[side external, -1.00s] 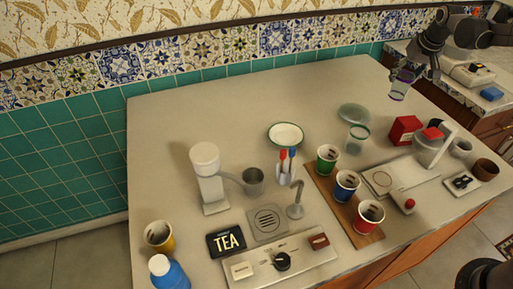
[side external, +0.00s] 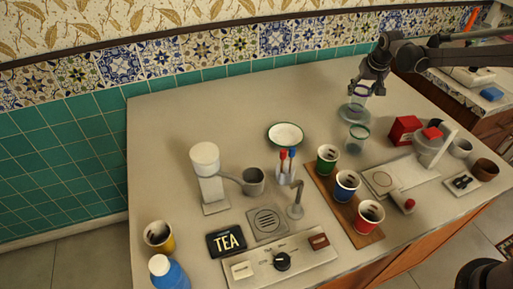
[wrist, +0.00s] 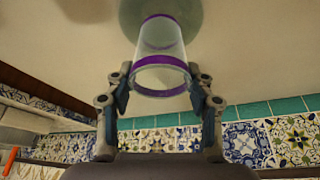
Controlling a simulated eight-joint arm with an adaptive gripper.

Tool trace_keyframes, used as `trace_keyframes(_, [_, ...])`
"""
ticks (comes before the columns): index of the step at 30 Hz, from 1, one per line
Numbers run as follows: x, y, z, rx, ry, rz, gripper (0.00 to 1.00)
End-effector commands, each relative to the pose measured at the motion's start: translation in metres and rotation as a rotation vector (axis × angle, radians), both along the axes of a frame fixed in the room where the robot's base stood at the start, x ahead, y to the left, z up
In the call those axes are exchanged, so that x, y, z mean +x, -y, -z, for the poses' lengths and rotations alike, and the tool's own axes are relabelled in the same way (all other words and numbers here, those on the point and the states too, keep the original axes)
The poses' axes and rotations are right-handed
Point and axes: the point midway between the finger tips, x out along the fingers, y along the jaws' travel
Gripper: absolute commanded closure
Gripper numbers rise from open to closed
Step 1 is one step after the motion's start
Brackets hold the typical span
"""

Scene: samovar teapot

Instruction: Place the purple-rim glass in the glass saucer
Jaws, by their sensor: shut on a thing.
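The purple-rim glass (side external: 360,92) is clear, with a purple band at each end. My gripper (side external: 361,84) is shut on it. In the wrist view my gripper (wrist: 160,88) has one finger on each side of the glass (wrist: 160,62), near its closer purple band. The round, clear glass saucer (side external: 350,114) lies on the counter just below the glass in the side view. In the wrist view the saucer (wrist: 190,14) shows beyond the glass's far end. The glass looks raised over the saucer's far part; I cannot tell the exact gap.
A green-rim glass (side external: 357,139) stands close in front of the saucer. A red box (side external: 403,130) is to the right, and a white green-edged dish (side external: 286,134) to the left. Several paper cups, including a green one (side external: 327,158), stand on a wooden board. The back left counter is clear.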

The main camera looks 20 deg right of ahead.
Motion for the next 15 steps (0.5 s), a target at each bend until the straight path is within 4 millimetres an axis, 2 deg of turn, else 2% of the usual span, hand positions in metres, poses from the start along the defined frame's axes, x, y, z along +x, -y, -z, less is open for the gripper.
trace_keyframes(3, [0.000, 0.000, 0.017, 0.000, 0.000, 0.000, 0.80])
trace_keyframes(6, [0.000, 0.000, 0.023, 0.000, 0.001, 0.000, 0.80])
trace_keyframes(15, [0.000, 0.000, 0.025, 0.001, 0.000, 0.000, 0.80])
